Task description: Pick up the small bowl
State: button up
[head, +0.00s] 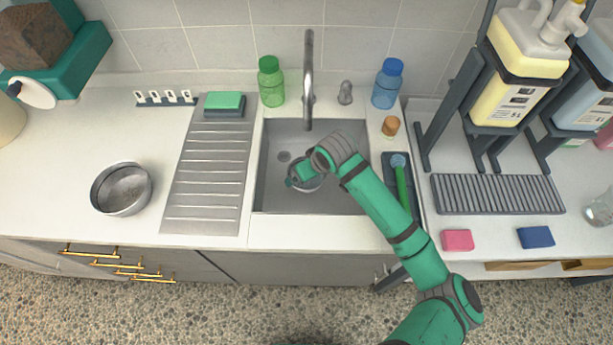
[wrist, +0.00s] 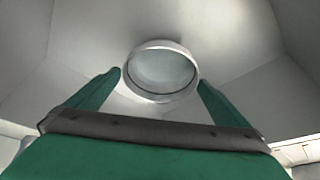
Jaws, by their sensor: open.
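The small bowl (wrist: 162,72), round and metallic grey, sits in the sink. In the head view it shows only in part (head: 310,187), behind my gripper (head: 298,179). My green gripper is down inside the sink, open and empty. In the wrist view the fingertips of my gripper (wrist: 160,77) stand apart, one on each side of the bowl's rim. The bowl lies just ahead of and between them. I cannot tell whether either finger touches it.
The sink (head: 268,195) has steep walls around my gripper, with a tall faucet (head: 308,85) behind. A larger metal bowl (head: 121,189) stands on the left counter beside the ribbed drainboard (head: 205,185). A dark caddy with a green brush (head: 401,182) is right of the sink.

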jog(key=shift+x, duration=1.5)
jog(key=c, duration=0.7)
jog(key=shift+c, duration=0.2)
jog(key=shift+r, duration=0.15)
